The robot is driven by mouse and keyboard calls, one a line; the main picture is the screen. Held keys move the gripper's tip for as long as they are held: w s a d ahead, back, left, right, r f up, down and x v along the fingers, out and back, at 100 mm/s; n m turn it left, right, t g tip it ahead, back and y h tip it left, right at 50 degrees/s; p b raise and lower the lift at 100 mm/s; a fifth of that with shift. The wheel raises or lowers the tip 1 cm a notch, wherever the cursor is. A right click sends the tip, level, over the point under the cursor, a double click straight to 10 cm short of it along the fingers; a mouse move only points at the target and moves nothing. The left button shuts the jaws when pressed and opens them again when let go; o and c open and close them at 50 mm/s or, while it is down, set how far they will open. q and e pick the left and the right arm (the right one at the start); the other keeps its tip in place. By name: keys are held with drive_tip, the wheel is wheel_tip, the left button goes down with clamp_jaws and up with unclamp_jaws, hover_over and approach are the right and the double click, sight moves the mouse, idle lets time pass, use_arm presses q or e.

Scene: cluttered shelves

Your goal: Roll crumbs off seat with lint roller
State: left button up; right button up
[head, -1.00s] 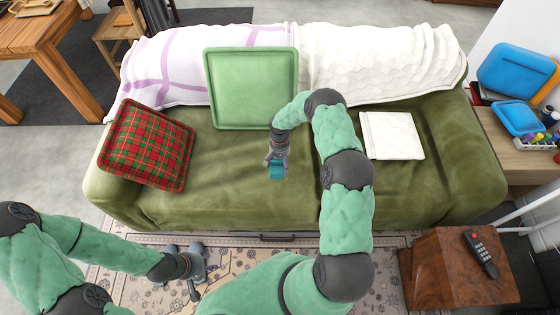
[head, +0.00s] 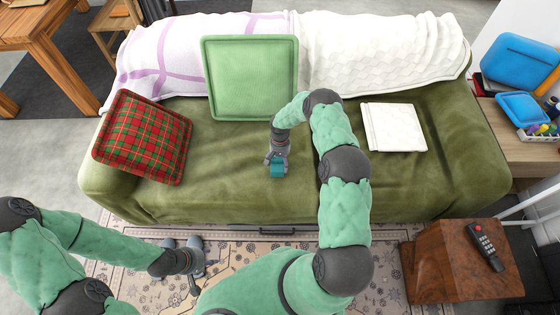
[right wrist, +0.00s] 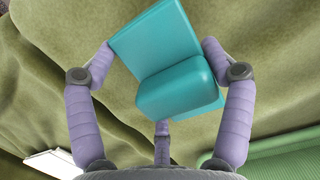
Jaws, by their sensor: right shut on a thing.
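The seat is the green velvet sofa (head: 235,190). My right gripper (head: 278,163) is over the middle of the seat, in front of the green cushion. It is shut on a teal block-like thing, which looks like the lint roller (head: 277,171). In the right wrist view the roller (right wrist: 175,92) sits between the fingers, with a flat plate and a rounded block, close above the green fabric. I cannot tell whether it touches the seat. My left gripper (head: 193,262) is low over the rug, in front of the sofa, with fingers spread and empty. No crumbs can be made out.
A red plaid cushion (head: 143,137) lies at the seat's left. A green cushion (head: 250,78) leans on the backrest. A white square item (head: 394,127) lies on the right seat. A wooden stand (head: 445,275) with a remote (head: 486,247) is front right.

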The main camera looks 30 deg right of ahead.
drive_tip(key=shift+f+b, duration=0.55)
drive_tip(key=shift+f, duration=0.05)
idle(1.0)
drive_tip(key=shift+s+d+r, duration=0.15)
drive_tip(key=shift+s+d, duration=0.4)
drive_tip(key=shift+d, duration=0.3)
drive_tip(key=shift+s+d, duration=0.5)
drive_tip(key=shift+d, duration=0.35)
drive_tip(key=shift+f, duration=0.2)
drive_tip(key=shift+w+a+r+b, duration=0.1)
drive_tip(key=shift+w+a+b, duration=0.4)
drive_tip(key=shift+a, duration=0.4)
drive_tip(key=shift+w+a+r+b, duration=0.1)
drive_tip(key=shift+w+a+b, duration=0.2)
drive_tip(key=shift+w+a, duration=0.4)
drive_tip(key=shift+s+a, duration=0.15)
